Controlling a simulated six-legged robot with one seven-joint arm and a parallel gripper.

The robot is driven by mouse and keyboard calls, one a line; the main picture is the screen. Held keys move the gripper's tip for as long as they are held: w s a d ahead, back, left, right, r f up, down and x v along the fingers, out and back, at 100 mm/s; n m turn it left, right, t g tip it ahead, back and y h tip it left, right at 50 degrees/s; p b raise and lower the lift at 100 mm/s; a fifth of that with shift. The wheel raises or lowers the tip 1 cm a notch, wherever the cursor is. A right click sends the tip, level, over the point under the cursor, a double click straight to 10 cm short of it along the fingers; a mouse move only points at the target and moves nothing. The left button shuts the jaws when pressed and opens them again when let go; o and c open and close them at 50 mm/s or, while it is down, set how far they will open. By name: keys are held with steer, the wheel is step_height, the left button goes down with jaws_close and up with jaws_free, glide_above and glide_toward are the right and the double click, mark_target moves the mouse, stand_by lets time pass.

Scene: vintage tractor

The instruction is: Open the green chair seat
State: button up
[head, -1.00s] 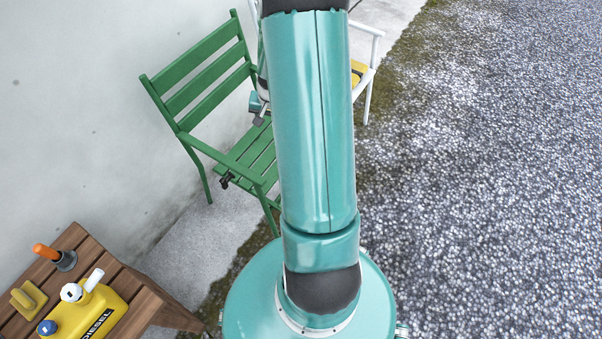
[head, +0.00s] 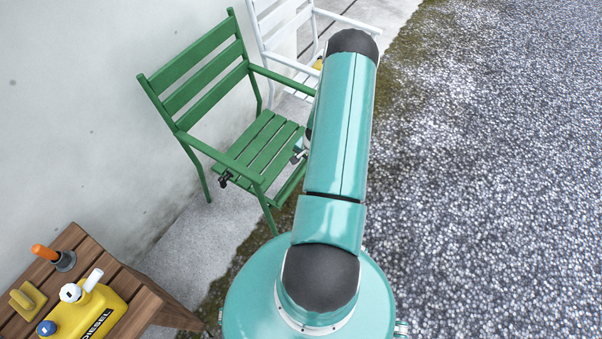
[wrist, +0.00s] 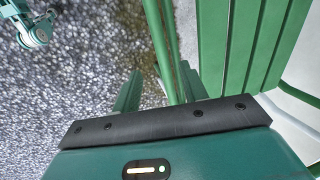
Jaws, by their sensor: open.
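The green chair (head: 200,75) stands against the wall in the head view, its slatted seat (head: 258,150) lying roughly level between the armrests. My arm covers the seat's right side. In the wrist view the seat slats (wrist: 262,45) fill the upper right, and thin green chair bars (wrist: 160,40) run down the middle. My gripper (wrist: 160,90) is open, its two fingers apart at the seat's edge with the green bars between or behind them. I cannot tell whether it touches the chair. In the head view my gripper is mostly hidden behind my arm.
A white chair (head: 285,30) stands behind the green one. A small black object (head: 225,179) sits at the green chair's near side. A wooden table (head: 150,295) holds a yellow diesel can (head: 85,312). Open gravel (head: 490,180) lies to the right.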

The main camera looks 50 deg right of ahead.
mark_target(301, 174)
steer(key=f, duration=0.3)
steer(key=w+f, duration=0.1)
steer(key=f, duration=0.2)
steer(key=w+f, duration=0.1)
steer(key=f, duration=0.3)
steer(key=shift+a+f, duration=0.1)
jaws_close()
